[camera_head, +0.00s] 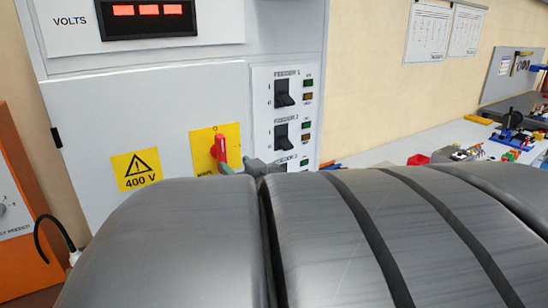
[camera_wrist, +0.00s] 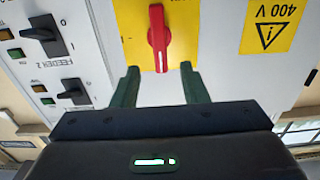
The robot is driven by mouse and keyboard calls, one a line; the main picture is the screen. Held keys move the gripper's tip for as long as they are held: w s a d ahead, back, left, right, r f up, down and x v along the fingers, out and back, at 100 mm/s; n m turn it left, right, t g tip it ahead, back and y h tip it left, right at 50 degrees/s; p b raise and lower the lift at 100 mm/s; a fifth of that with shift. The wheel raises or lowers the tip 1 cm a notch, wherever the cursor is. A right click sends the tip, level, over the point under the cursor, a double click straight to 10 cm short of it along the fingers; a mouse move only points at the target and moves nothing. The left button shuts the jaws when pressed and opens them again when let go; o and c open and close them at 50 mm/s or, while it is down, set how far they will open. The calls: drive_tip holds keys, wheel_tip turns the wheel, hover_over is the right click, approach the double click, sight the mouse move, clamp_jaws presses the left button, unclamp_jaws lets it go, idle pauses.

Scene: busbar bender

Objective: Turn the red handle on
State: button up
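The red handle (camera_head: 219,149) is a rotary switch on a yellow plate (camera_head: 203,141) on the grey cabinet front. It stands close to upright in the head view. The handle also shows in the wrist view (camera_wrist: 158,38), close to vertical in the picture, with a white mark on its lower end. My gripper (camera_wrist: 160,72) is open, its two dark green fingers apart with nothing between them.
Black feeder switches (camera_head: 284,93) stand on a panel right of the handle. A 400 V warning sign (camera_head: 136,170) is at its left. An orange cabinet (camera_head: 22,210) stands at far left. A cluttered workbench (camera_head: 405,148) is at right.

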sight(223, 153)
drive_tip(key=b+x, duration=0.3)
drive_tip(key=x, duration=0.4)
drive_tip(key=shift+f, duration=0.15)
drive_tip(key=shift+w+a+b, duration=0.4)
drive_tip(key=shift+w, duration=0.15)
clamp_jaws()
